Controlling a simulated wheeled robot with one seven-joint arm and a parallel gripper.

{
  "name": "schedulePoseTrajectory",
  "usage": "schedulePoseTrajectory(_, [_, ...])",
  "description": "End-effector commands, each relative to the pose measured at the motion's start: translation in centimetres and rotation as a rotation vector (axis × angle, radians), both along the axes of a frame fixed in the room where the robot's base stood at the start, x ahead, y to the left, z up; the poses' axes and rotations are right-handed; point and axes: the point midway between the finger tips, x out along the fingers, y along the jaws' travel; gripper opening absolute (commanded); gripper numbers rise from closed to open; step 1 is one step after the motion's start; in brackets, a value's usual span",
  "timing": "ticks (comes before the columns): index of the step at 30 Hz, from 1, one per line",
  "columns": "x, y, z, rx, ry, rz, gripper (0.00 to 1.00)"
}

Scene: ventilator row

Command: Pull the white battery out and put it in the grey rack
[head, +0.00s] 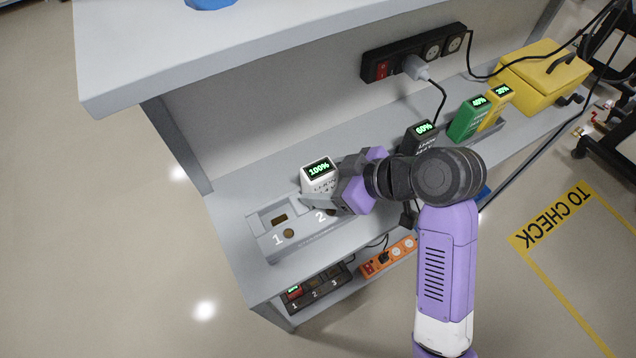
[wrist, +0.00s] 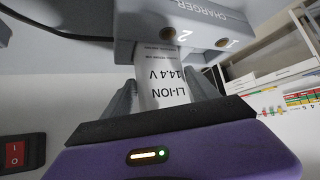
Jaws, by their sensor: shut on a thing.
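The white battery (head: 318,182) stands upright at slot 2 of the grey charger (head: 262,240), its display reading 100%. It also shows in the wrist view (wrist: 163,88), with its label reading LI-ION 14.4 V. My gripper (head: 335,198) is shut on the battery, with one finger on each side in the wrist view (wrist: 165,100). The battery's lower end meets the charger, and I cannot tell how deep it sits. Slot 1 is empty. A grey rack (head: 515,128) on the right of the shelf holds a green battery (head: 468,120) and a yellow battery (head: 493,108).
A black battery (head: 418,137) reading 60% stands behind my arm. A black power strip (head: 415,52) with a plug and cable is on the back wall. A yellow box (head: 540,75) stands at the right end. A lower shelf holds a black numbered unit (head: 318,290) and an orange strip (head: 388,257).

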Motion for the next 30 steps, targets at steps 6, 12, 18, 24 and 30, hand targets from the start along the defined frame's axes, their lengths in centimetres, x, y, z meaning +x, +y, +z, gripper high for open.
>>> schedulePoseTrajectory(6, [0.0, 0.0, 0.2, 0.002, -0.003, 0.001, 0.0])
schedulePoseTrajectory(12, [0.0, 0.0, 0.6, 0.002, -0.003, 0.0, 0.0])
schedulePoseTrajectory(18, [0.0, 0.0, 1.3, 0.002, -0.003, 0.0, 0.0])
schedulePoseTrajectory(24, [0.0, 0.0, 2.0, 0.002, -0.003, 0.0, 0.0])
schedulePoseTrajectory(30, [0.0, 0.0, 2.7, 0.002, -0.003, -0.001, 0.0])
